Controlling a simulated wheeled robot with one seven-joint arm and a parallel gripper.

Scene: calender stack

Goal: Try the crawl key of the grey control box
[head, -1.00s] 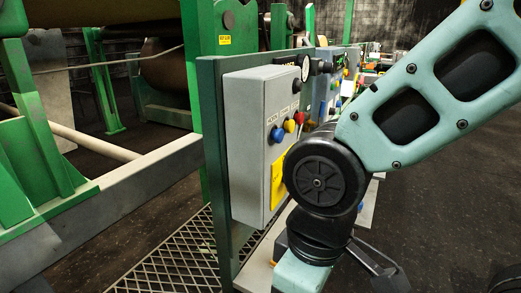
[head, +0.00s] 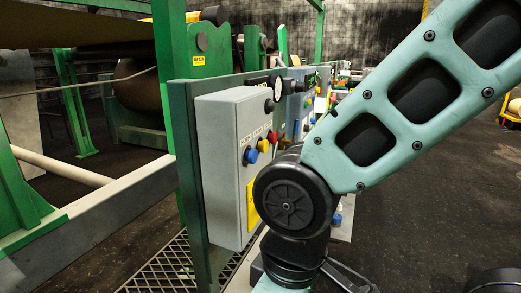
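The grey control box (head: 220,172) is fixed upright on a green panel (head: 182,150) left of the middle in the head view. Its face is turned right and seen at a steep angle. A blue button (head: 250,156), a yellow button (head: 263,145) and a red button (head: 272,136) show in a row on it, with a dark knob (head: 269,105) above. A yellow label (head: 252,205) is lower down, partly behind my arm. I cannot tell which control is the crawl key. My arm hides the box's lower right side.
Another grey-blue box (head: 296,100) with coloured buttons stands just behind. Green machine frames (head: 205,60) and a grey beam (head: 110,225) fill the left. A metal grating (head: 165,268) lies below the box. Dark floor (head: 430,215) is open at the right.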

